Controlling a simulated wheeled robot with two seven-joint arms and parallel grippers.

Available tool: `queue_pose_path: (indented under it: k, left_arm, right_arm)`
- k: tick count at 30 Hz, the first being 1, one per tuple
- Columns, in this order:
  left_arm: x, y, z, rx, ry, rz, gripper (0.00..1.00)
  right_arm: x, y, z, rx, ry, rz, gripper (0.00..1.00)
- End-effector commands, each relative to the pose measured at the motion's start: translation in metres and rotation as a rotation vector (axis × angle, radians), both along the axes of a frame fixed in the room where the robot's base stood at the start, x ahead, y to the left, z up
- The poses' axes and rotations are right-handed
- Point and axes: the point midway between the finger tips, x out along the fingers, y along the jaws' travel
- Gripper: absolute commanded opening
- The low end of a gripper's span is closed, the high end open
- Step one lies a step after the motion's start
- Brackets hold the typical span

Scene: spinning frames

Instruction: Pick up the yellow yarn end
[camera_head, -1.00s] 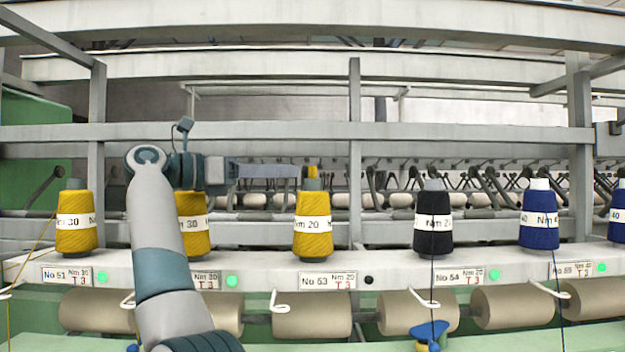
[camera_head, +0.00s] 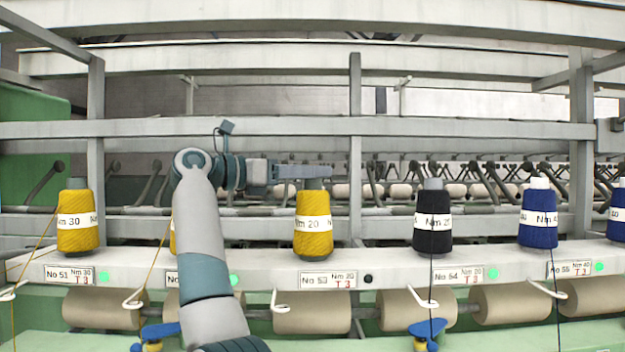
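The yellow bobbin at No 53 (camera_head: 313,240) stands upright on the rail, with its grey core top showing just under my gripper. I see no loose yellow yarn end; the gripper covers the area just above the core. No yellow thread runs down from this bobbin to its hook (camera_head: 276,304).
Another yellow bobbin (camera_head: 75,240) stands at left, and one behind my arm is mostly hidden. A black bobbin (camera_head: 432,238) and blue bobbins (camera_head: 538,232) stand to the right. A grey upright post (camera_head: 355,150) rises just right of my gripper. A horizontal beam (camera_head: 450,130) crosses behind.

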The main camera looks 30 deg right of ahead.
Motion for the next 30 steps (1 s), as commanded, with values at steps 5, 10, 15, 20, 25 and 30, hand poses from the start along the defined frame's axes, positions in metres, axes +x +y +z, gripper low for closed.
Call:
queue_pose_path:
  k: [5, 10, 15, 20, 25, 30]
  left_arm:
    - [0.0, 0.0, 0.017, 0.0, 0.001, 0.0, 0.53]
    - [0.0, 0.001, 0.029, 0.0, 0.001, 0.0, 0.53]
    - [0.0, 0.001, 0.031, 0.001, 0.001, -0.001, 0.53]
    - [0.0, 0.001, 0.031, 0.001, 0.001, -0.001, 0.53]
    - [0.0, 0.001, 0.031, 0.001, 0.001, -0.001, 0.53]
    - [0.0, 0.001, 0.031, 0.001, 0.001, -0.001, 0.53]
  right_arm:
    - [-0.001, -0.018, 0.004, -0.001, 0.001, -0.003, 0.36]
    - [-0.003, -0.038, 0.003, 0.0, 0.0, -0.003, 0.36]
    - [-0.004, -0.047, 0.001, -0.001, 0.0, -0.002, 0.36]
    - [-0.004, -0.047, 0.0, -0.001, 0.0, -0.001, 0.36]
    - [-0.004, -0.047, 0.0, 0.0, 0.0, -0.001, 0.36]
    - [-0.004, -0.047, 0.0, 0.0, 0.0, -0.001, 0.26]
